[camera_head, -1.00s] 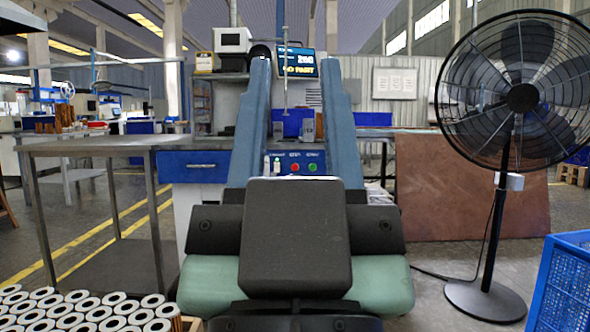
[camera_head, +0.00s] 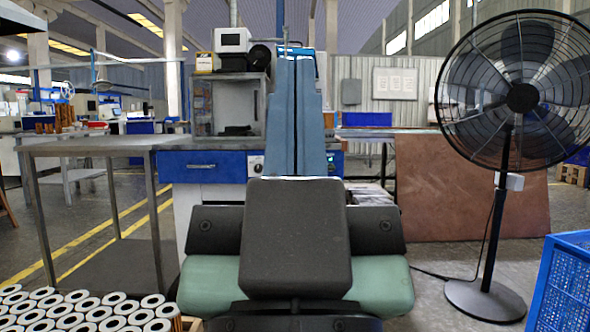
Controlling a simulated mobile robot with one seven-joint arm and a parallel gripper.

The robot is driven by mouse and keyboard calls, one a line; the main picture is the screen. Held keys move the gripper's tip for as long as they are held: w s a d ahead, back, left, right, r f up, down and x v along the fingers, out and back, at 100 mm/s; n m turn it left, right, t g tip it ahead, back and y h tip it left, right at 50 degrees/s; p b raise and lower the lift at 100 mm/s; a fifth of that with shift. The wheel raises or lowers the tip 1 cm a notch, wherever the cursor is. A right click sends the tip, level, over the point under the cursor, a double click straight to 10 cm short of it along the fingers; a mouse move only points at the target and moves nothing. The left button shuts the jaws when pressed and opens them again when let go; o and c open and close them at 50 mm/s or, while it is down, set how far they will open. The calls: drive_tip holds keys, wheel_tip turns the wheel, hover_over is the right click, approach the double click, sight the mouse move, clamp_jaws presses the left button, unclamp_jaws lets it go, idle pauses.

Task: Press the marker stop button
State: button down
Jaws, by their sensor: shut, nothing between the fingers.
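The blue control panel (camera_head: 335,163) at the machine's front is mostly covered by my raised arm. Only its right edge shows, with a small pale-lit spot on it. The red and green buttons are hidden behind my arm, so I cannot see the marker stop button or its state. A dial (camera_head: 257,166) shows just left of my arm. My gripper is not visible; my own arm links stand upright in the middle of the view.
A grey metal table (camera_head: 95,143) stands at left and a blue drawer (camera_head: 207,167) beside it. A grey cabinet (camera_head: 225,107) is behind. A large fan (camera_head: 523,98) and a blue crate (camera_head: 570,285) stand at right. Ring-shaped cartridges (camera_head: 85,308) fill the lower left.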

idle(0.9)
wheel_tip(320, 180, up, 20)
drive_tip(key=p, duration=2)
drive_tip(key=shift+r, duration=0.2)
drive_tip(key=shift+w, duration=0.15)
